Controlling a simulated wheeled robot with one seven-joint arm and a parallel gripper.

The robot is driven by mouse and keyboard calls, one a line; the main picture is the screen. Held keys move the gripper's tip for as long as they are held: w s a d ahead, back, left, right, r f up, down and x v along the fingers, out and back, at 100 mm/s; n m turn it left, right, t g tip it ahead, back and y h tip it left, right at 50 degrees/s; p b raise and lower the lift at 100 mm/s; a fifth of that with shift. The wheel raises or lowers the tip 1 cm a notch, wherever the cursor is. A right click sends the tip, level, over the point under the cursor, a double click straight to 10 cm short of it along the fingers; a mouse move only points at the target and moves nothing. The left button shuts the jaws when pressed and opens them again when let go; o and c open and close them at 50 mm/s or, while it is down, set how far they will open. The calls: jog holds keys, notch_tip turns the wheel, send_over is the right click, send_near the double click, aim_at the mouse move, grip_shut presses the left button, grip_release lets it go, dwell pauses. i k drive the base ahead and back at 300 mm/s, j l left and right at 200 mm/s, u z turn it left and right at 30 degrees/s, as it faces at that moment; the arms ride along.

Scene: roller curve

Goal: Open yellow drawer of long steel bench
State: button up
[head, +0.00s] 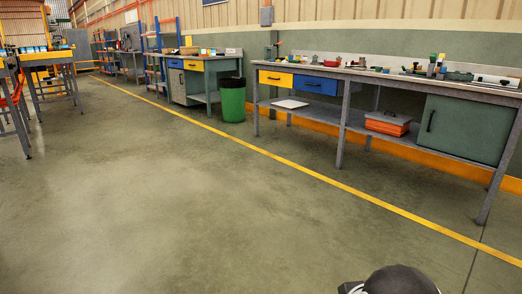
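The long steel bench (400,78) stands along the wall at the right. Its yellow drawer (276,79) is at the bench's left end, under the top, and looks shut, with a dark handle on its front. A blue drawer (315,84) sits directly to the right of it and also looks shut. My gripper is not in view. Only a dark rounded part of my own body shows at the bottom edge, far from the bench.
A green bin (232,103) stands left of the long bench. A second bench (203,62) with yellow and blue drawers is beyond it. An orange toolbox (387,123) lies on the lower shelf, left of a green cabinet (466,127). The floor (180,190) before the bench is clear.

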aim_at(287, 77)
jog(key=i+z, duration=0.15)
jog(key=i, duration=3.9)
jog(key=i+l+u, duration=0.1)
jog(key=i, duration=0.8)
jog(key=i+l, duration=0.1)
jog(key=i, duration=0.85)
jog(key=i+l+u, duration=0.15)
jog(key=i+u, duration=0.2)
jog(key=i, duration=0.2)
jog(key=i+l+u, duration=0.35)
jog(key=i, duration=0.15)
jog(key=i+j, duration=0.05)
jog(key=j, duration=0.05)
